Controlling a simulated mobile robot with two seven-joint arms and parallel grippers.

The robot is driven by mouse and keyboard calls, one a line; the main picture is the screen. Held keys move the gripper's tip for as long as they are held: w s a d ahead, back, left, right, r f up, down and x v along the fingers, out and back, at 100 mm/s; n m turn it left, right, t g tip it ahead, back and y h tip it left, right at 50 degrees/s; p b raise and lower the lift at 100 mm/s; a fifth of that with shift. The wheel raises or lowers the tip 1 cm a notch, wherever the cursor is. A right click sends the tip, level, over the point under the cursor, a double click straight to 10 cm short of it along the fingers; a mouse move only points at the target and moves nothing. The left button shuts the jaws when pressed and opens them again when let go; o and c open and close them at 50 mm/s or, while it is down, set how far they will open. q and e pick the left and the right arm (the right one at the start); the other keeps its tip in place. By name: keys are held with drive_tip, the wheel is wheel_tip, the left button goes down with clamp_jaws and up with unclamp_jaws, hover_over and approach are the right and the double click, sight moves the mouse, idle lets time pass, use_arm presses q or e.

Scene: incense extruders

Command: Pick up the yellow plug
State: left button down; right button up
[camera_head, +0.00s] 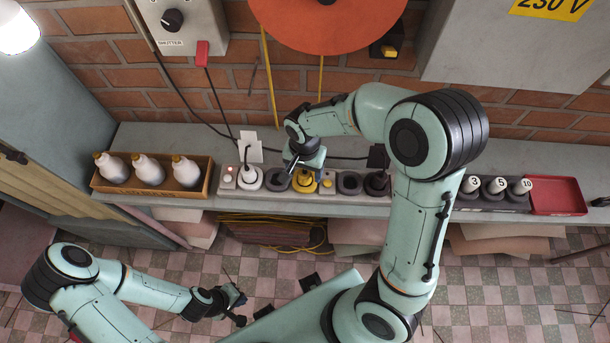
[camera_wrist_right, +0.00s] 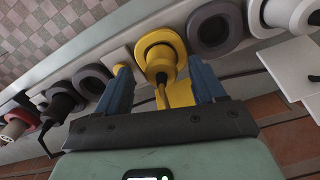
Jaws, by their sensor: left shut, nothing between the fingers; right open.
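The yellow plug (camera_wrist_right: 160,63) sits in a yellow-rimmed socket of the power strip, with its cord and a yellow tag (camera_wrist_right: 180,94) towards my wrist. In the head view the yellow plug (camera_head: 305,182) is on the shelf, partly covered by my right gripper (camera_head: 307,166). In the right wrist view my right gripper (camera_wrist_right: 163,85) is open, with one blue finger on each side of the plug and gaps visible. My left gripper (camera_head: 238,305) is shut and empty, low over the floor, away from the strip.
A wooden tray (camera_head: 137,188) with several white bottles stands left. A red tray (camera_head: 557,196) lies right. A brick wall rises behind.

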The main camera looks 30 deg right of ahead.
sight(305, 173)
drive_tip(key=shift+w+f, duration=0.1)
drive_tip(key=shift+f, duration=1.45)
drive_tip(key=c, duration=1.1)
drive_tip(key=shift+c, duration=0.2)
drive_tip(key=shift+r, duration=0.15)
